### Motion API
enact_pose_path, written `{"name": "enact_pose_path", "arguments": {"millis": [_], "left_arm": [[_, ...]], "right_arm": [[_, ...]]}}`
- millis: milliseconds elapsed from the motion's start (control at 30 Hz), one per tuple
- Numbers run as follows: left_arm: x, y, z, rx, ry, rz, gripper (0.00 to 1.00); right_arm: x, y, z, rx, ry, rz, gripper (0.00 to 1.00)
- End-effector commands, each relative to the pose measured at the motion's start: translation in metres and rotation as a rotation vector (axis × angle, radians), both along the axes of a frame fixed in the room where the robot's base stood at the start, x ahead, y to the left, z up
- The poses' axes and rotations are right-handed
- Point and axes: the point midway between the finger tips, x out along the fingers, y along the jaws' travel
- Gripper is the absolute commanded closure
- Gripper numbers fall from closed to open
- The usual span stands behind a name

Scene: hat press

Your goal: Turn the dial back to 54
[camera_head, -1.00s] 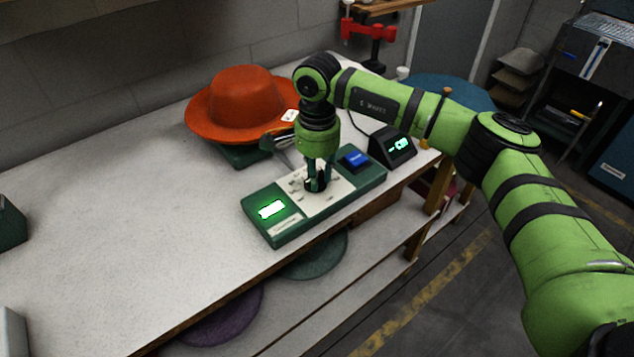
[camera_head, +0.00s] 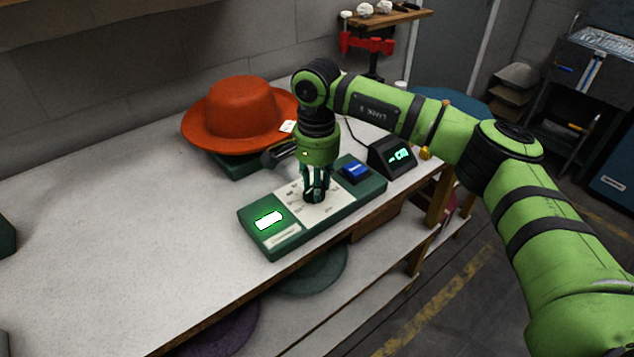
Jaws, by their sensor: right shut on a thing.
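The dial (camera_head: 315,197) is a dark knob on the white plate in the middle of a green control box (camera_head: 285,243). My right gripper (camera_head: 316,190) points down over it and is shut on it, hiding most of the knob. The numbers on the plate around the dial are too small to read. A lit display (camera_head: 268,220) is on the left end of the box; its digits are washed out. A blue button (camera_head: 354,170) is on the right end. My left gripper is not in view.
An orange hat (camera_head: 240,112) sits on a green press base behind the box. A small black display (camera_head: 392,156) with glowing characters stands to the right. The table (camera_head: 120,230) is clear on the left. Its front edge runs close by the box.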

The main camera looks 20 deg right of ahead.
Motion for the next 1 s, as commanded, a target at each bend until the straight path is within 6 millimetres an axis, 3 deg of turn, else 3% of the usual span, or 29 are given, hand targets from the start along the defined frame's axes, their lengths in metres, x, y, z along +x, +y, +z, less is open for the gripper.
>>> {"name": "enact_pose_path", "arguments": {"millis": [100, 133, 200, 633, 1000], "left_arm": [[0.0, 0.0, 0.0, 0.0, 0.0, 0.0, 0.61], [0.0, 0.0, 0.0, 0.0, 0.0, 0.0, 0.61], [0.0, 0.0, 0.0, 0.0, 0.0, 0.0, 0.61], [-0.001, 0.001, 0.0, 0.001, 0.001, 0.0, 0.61], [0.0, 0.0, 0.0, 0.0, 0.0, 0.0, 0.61]], "right_arm": [[0.001, 0.002, 0.002, 0.003, -0.007, 0.011, 1.0], [0.001, 0.002, 0.002, 0.003, -0.007, 0.011, 0.66], [0.001, 0.002, 0.002, 0.002, -0.008, 0.01, 0.47], [0.001, 0.001, 0.009, 0.001, -0.006, 0.004, 0.47], [0.002, 0.001, 0.083, 0.002, -0.009, 0.005, 0.47]]}}
